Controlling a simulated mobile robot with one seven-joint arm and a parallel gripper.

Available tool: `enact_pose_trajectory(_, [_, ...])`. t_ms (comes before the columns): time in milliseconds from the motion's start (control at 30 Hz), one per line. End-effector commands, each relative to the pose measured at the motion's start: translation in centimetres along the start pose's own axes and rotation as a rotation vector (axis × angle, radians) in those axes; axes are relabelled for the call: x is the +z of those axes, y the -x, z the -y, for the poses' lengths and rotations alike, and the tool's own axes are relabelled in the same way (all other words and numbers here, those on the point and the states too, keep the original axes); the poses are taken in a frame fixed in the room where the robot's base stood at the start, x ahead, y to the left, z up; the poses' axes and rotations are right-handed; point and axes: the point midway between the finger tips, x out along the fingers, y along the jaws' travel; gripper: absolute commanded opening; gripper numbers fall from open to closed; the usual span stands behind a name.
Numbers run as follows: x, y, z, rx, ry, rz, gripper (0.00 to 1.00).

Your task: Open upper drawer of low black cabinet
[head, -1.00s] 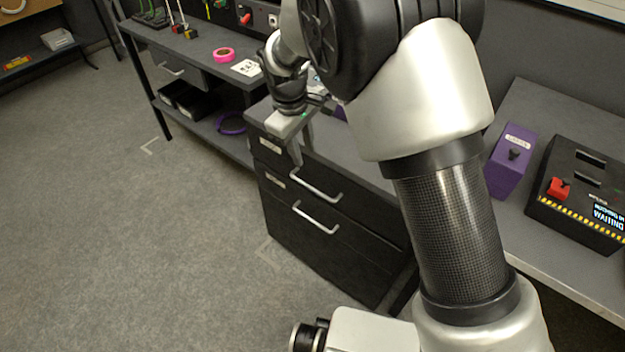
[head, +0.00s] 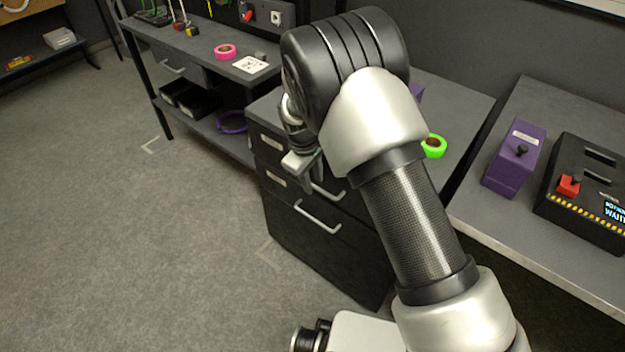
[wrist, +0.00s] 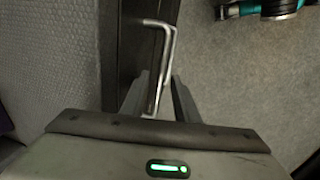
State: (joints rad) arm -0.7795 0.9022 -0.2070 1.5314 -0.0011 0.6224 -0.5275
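The low black cabinet (head: 345,262) stands at centre with its drawer front facing left and toward the camera. Its upper drawer looks shut. The upper drawer's silver bar handle (head: 333,195) is partly hidden behind my gripper (head: 308,185) in the head view. The lower drawer's handle (head: 318,217) shows fully below it. In the wrist view, a silver handle (wrist: 168,55) runs down from the dark drawer front, and its near end lies between the two spread fingers of my gripper (wrist: 160,98). The fingers look open, with a gap beside the bar.
A green tape roll (head: 434,146) lies on the cabinet top. A workbench (head: 200,45) with a pink tape roll (head: 225,51) stands at the back left. A purple box (head: 514,160) and a black control box (head: 590,190) sit on the right bench. Floor left of the cabinet is clear.

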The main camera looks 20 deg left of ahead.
Motion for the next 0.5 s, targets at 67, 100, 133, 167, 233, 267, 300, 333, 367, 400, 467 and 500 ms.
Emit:
enact_pose_trajectory(67, [-0.01, 0.03, -0.01, 0.0, 0.0, 0.0, 0.28])
enact_pose_trajectory(100, [-0.01, 0.03, -0.01, 0.0, 0.0, 0.0, 0.28])
enact_pose_trajectory(133, [-0.01, 0.03, 0.0, 0.0, 0.0, 0.0, 0.28])
enact_pose_trajectory(167, [-0.01, 0.03, 0.0, 0.0, 0.0, 0.0, 0.23])
enact_pose_trajectory(233, [-0.01, 0.04, 0.0, 0.0, 0.0, 0.0, 0.11])
enact_pose_trajectory(267, [-0.01, 0.04, 0.01, 0.0, 0.0, 0.0, 0.06])
enact_pose_trajectory(300, [-0.01, 0.05, 0.01, 0.0, 0.0, 0.0, 0.0])
enact_pose_trajectory(333, [-0.01, 0.05, 0.01, 0.0, 0.0, 0.0, 0.0])
enact_pose_trajectory(367, [-0.01, 0.05, 0.01, 0.0, 0.0, 0.0, 0.0])
enact_pose_trajectory(400, [-0.01, 0.05, 0.0, 0.0, 0.0, 0.0, 0.0])
enact_pose_trajectory(467, [-0.01, 0.06, 0.0, 0.0, 0.0, 0.0, 0.0])
enact_pose_trajectory(500, [-0.02, 0.06, 0.0, 0.0, 0.0, 0.0, 0.0])
